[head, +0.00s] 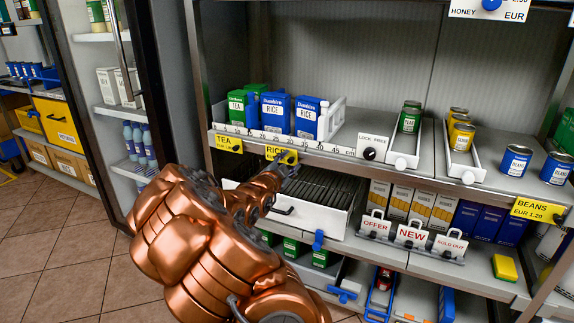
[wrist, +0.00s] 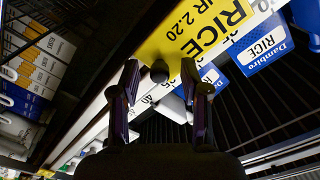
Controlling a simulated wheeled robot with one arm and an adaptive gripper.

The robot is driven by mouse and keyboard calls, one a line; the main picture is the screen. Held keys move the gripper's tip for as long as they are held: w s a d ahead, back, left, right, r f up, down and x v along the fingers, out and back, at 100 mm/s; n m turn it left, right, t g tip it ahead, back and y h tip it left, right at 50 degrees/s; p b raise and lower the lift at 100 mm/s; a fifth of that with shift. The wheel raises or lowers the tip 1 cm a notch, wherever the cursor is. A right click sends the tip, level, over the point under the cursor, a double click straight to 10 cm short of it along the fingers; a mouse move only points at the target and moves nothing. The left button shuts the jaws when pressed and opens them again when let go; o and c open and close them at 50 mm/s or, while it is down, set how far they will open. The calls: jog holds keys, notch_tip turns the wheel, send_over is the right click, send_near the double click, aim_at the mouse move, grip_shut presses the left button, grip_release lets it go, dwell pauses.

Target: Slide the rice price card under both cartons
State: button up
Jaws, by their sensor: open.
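The yellow rice price card (head: 281,154) hangs on the shelf's front rail, below the left blue rice carton (head: 273,118) and the gap beside it. The right blue rice carton (head: 307,118) stands further right, beyond the card's right end. In the wrist view the card (wrist: 205,30) looks large and turned over, with a rice carton (wrist: 262,50) to its right. My gripper (head: 288,172) is at the card's lower edge. In the wrist view my gripper (wrist: 159,82) is open, its fingers either side of a dark round knob (wrist: 159,71). Whether they touch it is unclear.
A yellow tea card (head: 228,143) hangs left on the same rail, below green tea cartons (head: 237,108). A wire-racked drawer (head: 310,200) juts out below my gripper.

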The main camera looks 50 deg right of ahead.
jog(key=shift+a, duration=0.1)
jog(key=v, duration=1.1)
jog(key=shift+a, duration=0.4)
dwell(0.4)
